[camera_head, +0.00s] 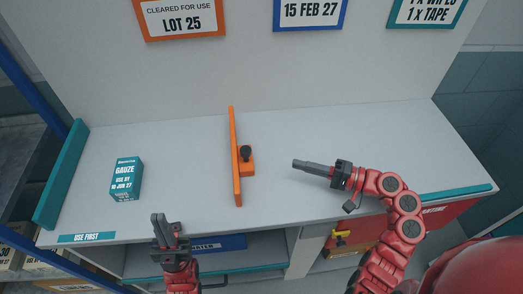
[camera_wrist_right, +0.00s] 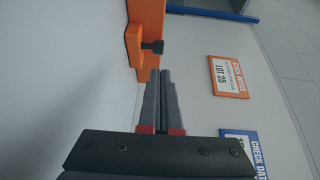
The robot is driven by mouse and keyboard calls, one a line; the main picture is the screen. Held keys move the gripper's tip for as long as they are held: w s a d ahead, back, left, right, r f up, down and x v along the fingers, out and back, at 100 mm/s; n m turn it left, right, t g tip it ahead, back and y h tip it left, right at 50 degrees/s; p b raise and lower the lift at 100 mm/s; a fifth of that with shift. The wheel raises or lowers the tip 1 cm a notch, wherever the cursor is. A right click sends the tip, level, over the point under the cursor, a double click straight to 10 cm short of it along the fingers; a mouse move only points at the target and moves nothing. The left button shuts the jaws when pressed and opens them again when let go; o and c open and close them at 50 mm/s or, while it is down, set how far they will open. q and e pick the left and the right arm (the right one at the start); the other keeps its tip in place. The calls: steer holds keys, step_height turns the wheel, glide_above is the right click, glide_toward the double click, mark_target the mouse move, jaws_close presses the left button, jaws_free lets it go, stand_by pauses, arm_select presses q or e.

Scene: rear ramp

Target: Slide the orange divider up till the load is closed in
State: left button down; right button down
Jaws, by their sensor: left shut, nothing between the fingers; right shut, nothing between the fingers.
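The orange divider (camera_head: 235,160) stands upright across the white shelf, with a bracket and black knob (camera_head: 245,153) on its right side. The load, a teal gauze box (camera_head: 126,179), sits on the shelf left of the divider, with a clear gap between them. My right gripper (camera_head: 296,163) is shut and empty, right of the divider and apart from it, pointing towards the knob side. In the right wrist view the divider (camera_wrist_right: 146,30) and knob (camera_wrist_right: 153,46) are just beyond the shut fingertips (camera_wrist_right: 160,72). My left gripper (camera_head: 161,217) is shut and empty at the shelf's front edge, below the box.
A teal end wall (camera_head: 62,174) closes the shelf's left side. A "use first" label (camera_head: 86,238) is on the front edge. Signs hang on the back wall, including an orange-framed one (camera_head: 180,17). The shelf right of the divider is bare apart from my right arm.

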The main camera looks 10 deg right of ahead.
steer(key=p+x, duration=0.2)
steer(key=x, duration=0.8)
steer(key=shift+s+a+r+p, duration=0.1)
steer(key=shift+a+p, duration=0.05)
steer(key=shift+p, duration=0.25)
steer(key=shift+x, duration=0.8)
glide_toward(127, 173)
steer(key=w+d, duration=0.1)
steer(key=d, duration=0.1)
steer(key=w+d+r, duration=0.1)
steer(key=d, duration=0.2)
steer(key=w+d+r, duration=0.1)
steer(key=w+d, duration=0.1)
steer(key=d, duration=0.1)
steer(key=shift+d, duration=0.2)
steer(key=a+b, duration=0.3)
steer(key=a, duration=1.4)
steer(key=shift+w+a, duration=0.2)
steer(key=shift+a, duration=0.05)
